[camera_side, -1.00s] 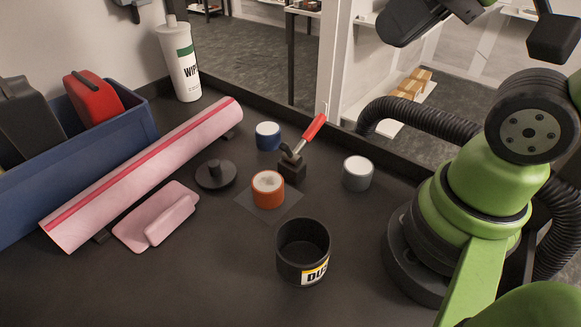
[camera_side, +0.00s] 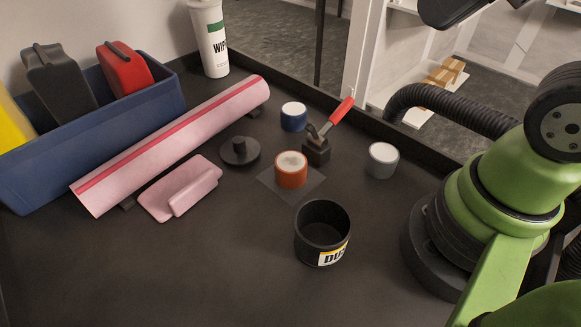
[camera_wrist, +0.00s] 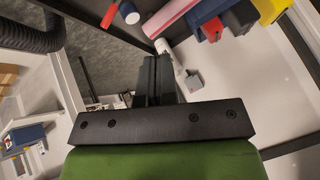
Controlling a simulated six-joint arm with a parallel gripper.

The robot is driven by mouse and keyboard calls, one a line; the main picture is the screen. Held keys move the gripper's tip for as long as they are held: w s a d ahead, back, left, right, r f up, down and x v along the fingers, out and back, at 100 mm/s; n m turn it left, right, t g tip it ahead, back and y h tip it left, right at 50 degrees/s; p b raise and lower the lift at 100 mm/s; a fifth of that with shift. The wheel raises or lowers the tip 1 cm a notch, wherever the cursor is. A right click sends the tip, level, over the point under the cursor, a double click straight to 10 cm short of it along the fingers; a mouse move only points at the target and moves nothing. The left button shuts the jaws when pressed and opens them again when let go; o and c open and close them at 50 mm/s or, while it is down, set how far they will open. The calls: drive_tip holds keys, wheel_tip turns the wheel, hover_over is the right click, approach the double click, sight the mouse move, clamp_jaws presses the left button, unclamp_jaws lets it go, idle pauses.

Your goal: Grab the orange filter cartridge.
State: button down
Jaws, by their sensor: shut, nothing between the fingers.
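The orange filter cartridge (camera_side: 291,170) stands upright on a thin dark square sheet (camera_side: 311,188) near the middle of the bench in the side view. A toggle clamp (camera_side: 318,148) with a red handle stands just behind it to the right. My gripper is outside the side view. In the wrist view my gripper (camera_wrist: 153,62) has its two dark fingers close together, with nothing between them. The wrist view is tilted and shows a blue cartridge (camera_wrist: 129,14) at the top, but I cannot make out the orange one there.
A blue cartridge (camera_side: 294,117) and a grey one (camera_side: 382,160) stand near the orange one. An open black pot (camera_side: 322,238) is in front, a black knobbed lid (camera_side: 239,152) to the left. A pink roll (camera_side: 170,145), pink block (camera_side: 180,188) and blue bin (camera_side: 95,140) fill the left. The front bench is clear.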

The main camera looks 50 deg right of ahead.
drive_tip(key=c, duration=1.8)
unclamp_jaws()
drive_tip(key=o, duration=1.3)
drive_tip(key=shift+o, duration=0.2)
